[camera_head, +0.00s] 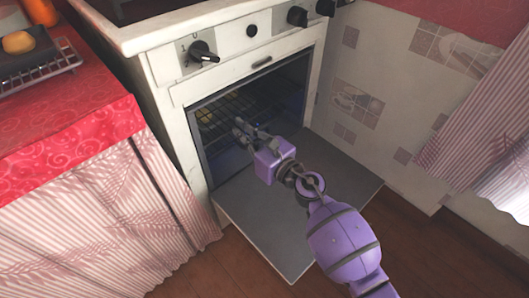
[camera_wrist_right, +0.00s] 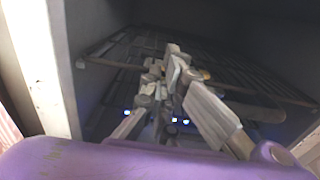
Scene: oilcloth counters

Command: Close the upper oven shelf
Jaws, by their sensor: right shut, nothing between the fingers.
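The white oven (camera_head: 172,92) stands with its door (camera_head: 270,222) folded down flat. A dark wire shelf (camera_head: 222,116) lies across the upper part of the cavity, and it also shows in the wrist view (camera_wrist_right: 120,46). I cannot tell how far out it sits. My right gripper (camera_head: 241,128) is at the oven opening, above the lowered door and close to the shelf's front. Its fingers are shut and empty, and they show in the wrist view (camera_wrist_right: 172,75) in front of the shelf. Whether they touch it is unclear. My left gripper is not in view.
Small yellowish items (camera_head: 232,95) lie inside on the shelf. Control knobs (camera_head: 203,52) stick out above the opening. A red-covered counter (camera_head: 70,115) with a wire rack (camera_head: 40,70) stands at the left. A tiled wall is close at the right.

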